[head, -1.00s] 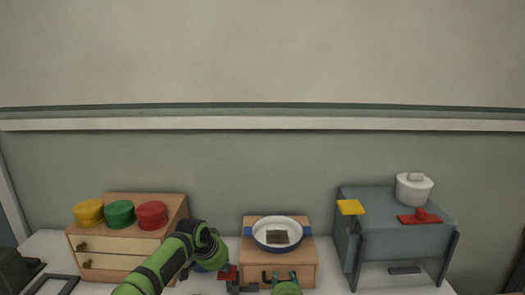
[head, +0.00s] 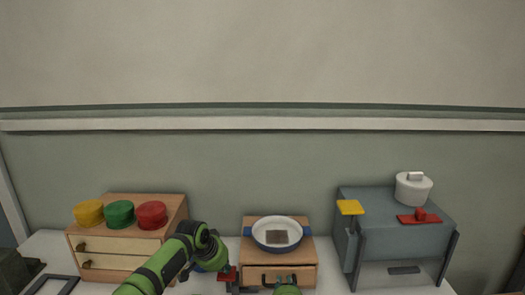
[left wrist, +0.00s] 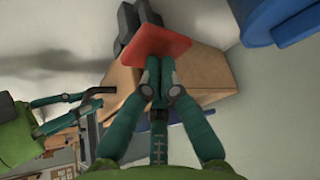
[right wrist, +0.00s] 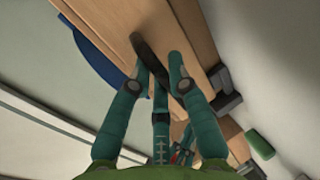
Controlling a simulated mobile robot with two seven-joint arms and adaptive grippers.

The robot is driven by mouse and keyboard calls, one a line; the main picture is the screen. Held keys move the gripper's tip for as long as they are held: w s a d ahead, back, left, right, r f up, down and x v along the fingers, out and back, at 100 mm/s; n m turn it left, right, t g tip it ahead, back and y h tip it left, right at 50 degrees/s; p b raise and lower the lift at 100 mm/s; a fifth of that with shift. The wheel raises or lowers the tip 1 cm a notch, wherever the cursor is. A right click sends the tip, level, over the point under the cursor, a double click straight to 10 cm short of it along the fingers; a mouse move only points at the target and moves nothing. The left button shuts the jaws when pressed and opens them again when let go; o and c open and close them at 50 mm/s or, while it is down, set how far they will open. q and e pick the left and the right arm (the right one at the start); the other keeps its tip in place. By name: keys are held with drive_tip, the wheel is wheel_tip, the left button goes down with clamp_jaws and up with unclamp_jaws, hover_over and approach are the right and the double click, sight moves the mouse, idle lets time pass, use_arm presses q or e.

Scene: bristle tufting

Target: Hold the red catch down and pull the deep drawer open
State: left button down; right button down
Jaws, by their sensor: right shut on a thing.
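The wooden drawer box (head: 248,254) stands in the middle of the table, with a dark handle on its drawer front (head: 308,277). The drawer front appears slightly forward of the box. The red catch (head: 227,273) is a flat plate at the box's left side; it also shows in the left wrist view (left wrist: 145,42). My left gripper (left wrist: 160,62) has its fingertips together against the red catch, with nothing between them. My right gripper (right wrist: 158,62) is shut on the dark handle (right wrist: 148,50); in the head view it is mostly cut off at the bottom edge.
A wooden chest (head: 120,248) with red, green and yellow round lids stands left. A grey stand (head: 400,245) with a white pot (head: 414,188) stands right.

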use_arm(q)
drive_tip(key=shift+f, duration=0.1)
use_arm(e)
drive_tip(key=shift+s+d+f, duration=0.1)
drive_tip(key=shift+s+f, duration=0.15)
drive_tip(key=shift+s, duration=0.8)
drive_tip(key=shift+s+d+f, duration=0.1)
drive_tip(key=shift+s+f, duration=0.15)
drive_tip(key=shift+s, duration=0.8)
drive_tip(key=c, duration=1.1)
unclamp_jaws()
drive_tip(key=shift+a, duration=0.1)
use_arm(q)
drive_tip(key=shift+a, duration=0.15)
use_arm(e)
drive_tip(key=shift+w, duration=0.1)
use_arm(q)
drive_tip(key=shift+w+d+f, duration=0.1)
drive_tip(key=shift+d, duration=0.1)
use_arm(e)
drive_tip(key=shift+r+v, duration=0.2)
drive_tip(key=shift+v, duration=3.75)
